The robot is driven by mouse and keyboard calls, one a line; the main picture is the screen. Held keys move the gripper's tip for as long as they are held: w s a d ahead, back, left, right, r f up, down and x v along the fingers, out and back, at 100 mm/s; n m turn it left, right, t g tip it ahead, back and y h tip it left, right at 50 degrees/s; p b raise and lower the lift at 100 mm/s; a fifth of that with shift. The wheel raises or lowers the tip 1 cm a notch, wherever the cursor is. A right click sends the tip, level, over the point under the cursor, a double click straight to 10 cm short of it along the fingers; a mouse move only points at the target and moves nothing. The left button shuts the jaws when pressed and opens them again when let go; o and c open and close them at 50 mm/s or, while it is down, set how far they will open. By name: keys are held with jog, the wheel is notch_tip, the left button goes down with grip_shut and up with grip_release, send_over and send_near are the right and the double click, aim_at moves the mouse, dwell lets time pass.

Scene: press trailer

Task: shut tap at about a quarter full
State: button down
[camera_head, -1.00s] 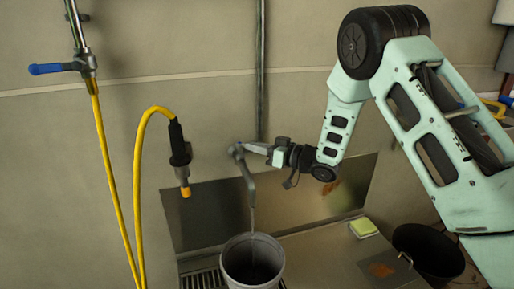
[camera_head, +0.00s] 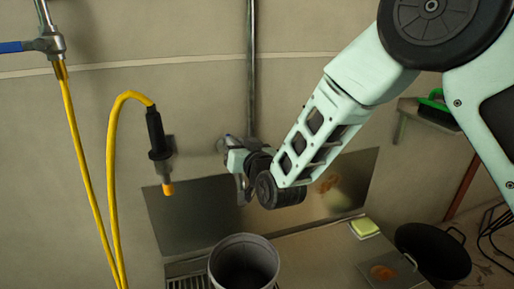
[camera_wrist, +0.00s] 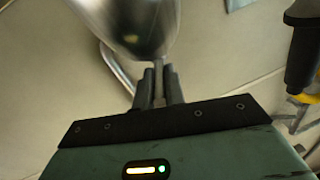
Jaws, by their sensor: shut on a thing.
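My gripper (camera_head: 226,148) is at the tap by the wall, in front of the vertical pipe. In the wrist view its fingers (camera_wrist: 159,78) are shut on a thin grey part, which looks like the handle of the tap (camera_wrist: 130,28). The shiny tap body fills the top of that view, with a curved metal tube beside it. In the head view my arm hides most of the tap. The grey bucket (camera_head: 216,270) stands upright below it, its inside dark, so I cannot tell the water level. I see no clear stream between tap and bucket.
A yellow hose with a black spray nozzle (camera_head: 156,135) hangs to the left, near a blue-handled valve (camera_head: 14,47). A yellow-green sponge (camera_head: 364,227) lies on the counter. A black tub (camera_head: 433,252) stands at the right. A metal splash plate (camera_head: 200,212) backs the counter.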

jog(key=shift+s+a+m+t+h, duration=0.15)
jog(key=shift+a+m+t+h, duration=0.15)
jog(key=shift+m+h, duration=0.4)
jog(key=shift+s+a+m+t+h, duration=0.1)
jog(key=shift+a+m+t+h, duration=0.25)
jog(key=shift+h, duration=0.55)
jog(key=shift+m, duration=0.25)
jog(key=c, duration=1.5)
grip_release()
jog(key=shift+o, duration=0.2)
jog(key=v, duration=1.7)
jog(key=shift+s, duration=0.25)
